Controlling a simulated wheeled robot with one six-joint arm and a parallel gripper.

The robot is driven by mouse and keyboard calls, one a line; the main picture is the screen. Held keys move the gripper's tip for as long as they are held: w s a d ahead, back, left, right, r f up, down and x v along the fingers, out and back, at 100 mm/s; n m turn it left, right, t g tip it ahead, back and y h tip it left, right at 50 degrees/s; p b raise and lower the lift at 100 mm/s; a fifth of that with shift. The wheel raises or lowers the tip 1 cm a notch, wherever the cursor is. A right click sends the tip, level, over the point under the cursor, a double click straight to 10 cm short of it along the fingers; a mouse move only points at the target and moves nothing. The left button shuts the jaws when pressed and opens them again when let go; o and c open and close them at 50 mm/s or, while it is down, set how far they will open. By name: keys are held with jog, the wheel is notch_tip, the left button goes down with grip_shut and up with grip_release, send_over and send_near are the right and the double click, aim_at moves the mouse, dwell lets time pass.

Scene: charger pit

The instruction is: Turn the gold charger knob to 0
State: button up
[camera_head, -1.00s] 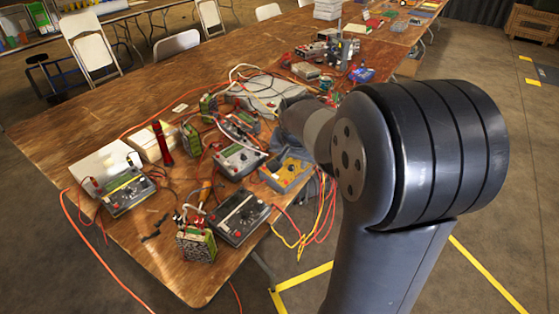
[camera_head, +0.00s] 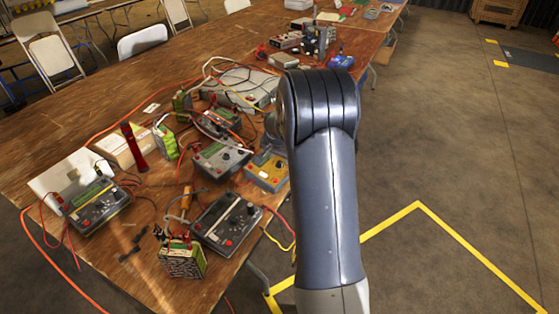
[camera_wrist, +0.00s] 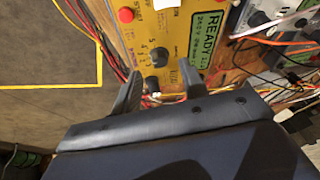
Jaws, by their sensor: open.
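The gold charger (camera_head: 266,171) lies at the table's right edge in the head view, partly covered by my arm. In the wrist view its yellow panel (camera_wrist: 180,45) fills the upper middle. A black round knob (camera_wrist: 160,57) with printed numbers around it sits on this panel. I cannot tell which number it points to. A green READY display (camera_wrist: 208,40) is right of the knob, and a red button (camera_wrist: 126,14) is up and left. My gripper (camera_wrist: 158,84) is open and empty, its two fingers apart just below the knob in the picture. In the head view my gripper is hidden.
Several grey chargers crowd the table, one in front (camera_head: 228,221) and one behind (camera_head: 221,159). A green battery (camera_head: 183,258) and a red flashlight (camera_head: 135,147) stand nearby. Red and yellow cables (camera_wrist: 85,30) hang by the table edge.

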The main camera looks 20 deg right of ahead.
aim_at(280, 163)
jog(key=shift+x, duration=1.65)
jog(key=shift+c, duration=0.2)
grip_shut()
